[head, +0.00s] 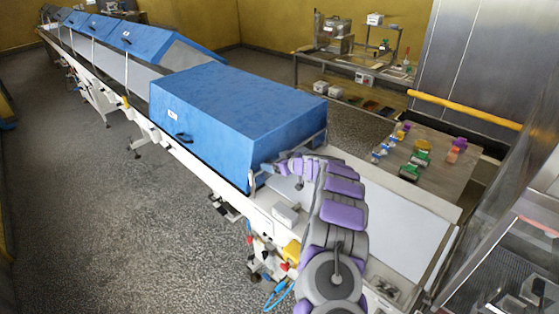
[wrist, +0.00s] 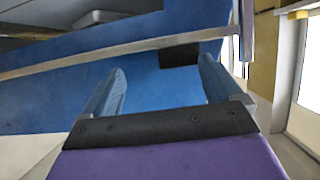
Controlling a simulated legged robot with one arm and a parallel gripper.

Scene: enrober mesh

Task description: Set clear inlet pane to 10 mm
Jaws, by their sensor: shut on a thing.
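My gripper (head: 281,166) reaches the near end of the blue hood (head: 235,112) over the white conveyor. In the wrist view my gripper (wrist: 160,75) has its two blue-grey fingers on either side of a small dark block (wrist: 180,55), and it is shut on that block. A long, thin pale edge (wrist: 90,62) runs across just beyond the fingertips; it may be the lower edge of the clear inlet pane. The pane itself cannot be clearly made out. In the head view my arm and the hood's end hide most of this spot. No 10 mm scale is readable.
The pale conveyor bed (head: 400,225) runs out to the right of my arm. A small table (head: 440,155) with colourful items stands behind it, and a yellow rail (head: 465,108) crosses nearby. More blue hoods (head: 140,38) line the far conveyor. The floor at left is clear.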

